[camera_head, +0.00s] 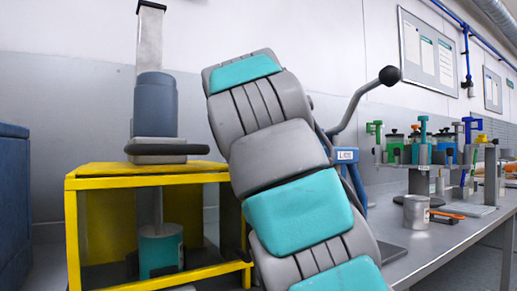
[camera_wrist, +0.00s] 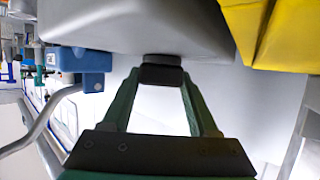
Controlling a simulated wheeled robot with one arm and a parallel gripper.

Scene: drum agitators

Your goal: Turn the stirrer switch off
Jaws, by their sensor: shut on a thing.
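In the wrist view, the green fingers of my gripper (camera_wrist: 162,75) come together at dark tips. They are shut on a small dark piece (camera_wrist: 162,59) at the edge of a large grey housing (camera_wrist: 140,25). This piece looks like the switch, but its on or off position cannot be told. In the head view, my arm hides the gripper and that housing. A stirrer with a blue-grey motor (camera_head: 155,105) stands on a yellow frame (camera_head: 150,178), with a teal drum (camera_head: 160,248) below it.
A bent lever with a black ball (camera_head: 389,75) rises right of my arm, near a labelled blue box (camera_head: 346,155). A metal bench (camera_head: 430,240) at right carries a metal can (camera_head: 416,212) and several coloured devices. A dark blue cabinet (camera_head: 14,205) stands at far left.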

